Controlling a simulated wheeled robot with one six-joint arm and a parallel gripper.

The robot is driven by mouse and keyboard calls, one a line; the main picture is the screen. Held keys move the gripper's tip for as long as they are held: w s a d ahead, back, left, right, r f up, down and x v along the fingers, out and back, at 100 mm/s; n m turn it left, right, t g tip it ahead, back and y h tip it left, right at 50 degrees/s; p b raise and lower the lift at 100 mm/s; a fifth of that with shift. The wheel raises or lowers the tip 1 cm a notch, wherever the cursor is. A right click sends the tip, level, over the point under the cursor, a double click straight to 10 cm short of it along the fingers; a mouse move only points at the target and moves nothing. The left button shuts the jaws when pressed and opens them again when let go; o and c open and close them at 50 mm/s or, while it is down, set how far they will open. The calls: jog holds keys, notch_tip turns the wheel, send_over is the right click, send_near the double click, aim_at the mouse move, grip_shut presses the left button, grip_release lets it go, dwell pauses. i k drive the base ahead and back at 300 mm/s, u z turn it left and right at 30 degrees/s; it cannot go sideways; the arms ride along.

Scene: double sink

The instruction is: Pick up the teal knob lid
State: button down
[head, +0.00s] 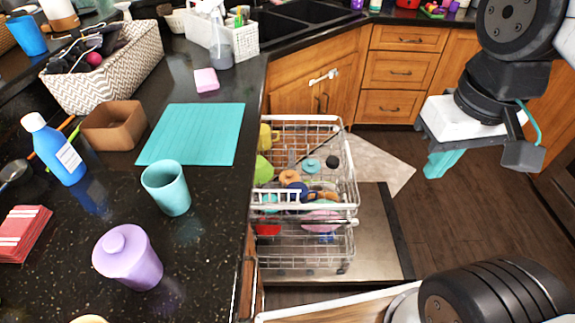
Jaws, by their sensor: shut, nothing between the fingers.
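A small round teal piece (311,165), which looks like the teal knob lid, lies in the upper basket of the open dishwasher rack (348,205), among other dishes. It is too small to make out its knob clearly. My gripper (437,168) hangs at the right, above the floor, well to the right of the rack and apart from it. Its teal fingers point down, are shut and hold nothing.
The rack also holds an orange lid (289,177), a yellow mug (267,136) and several other dishes. On the dark counter are a teal cup (166,187), a purple lidded canister (128,257), a teal mat (195,134) and a blue bottle (55,150). Floor right of the rack is clear.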

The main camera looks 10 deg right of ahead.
aim_at(310, 167)
jog(key=u, duration=0.55)
jog(key=k, duration=1.3)
jog(key=z, duration=0.1)
jog(key=i, duration=0.55)
jog(key=z, duration=0.7)
jog(key=i, duration=1.2)
jog(key=u, duration=0.55)
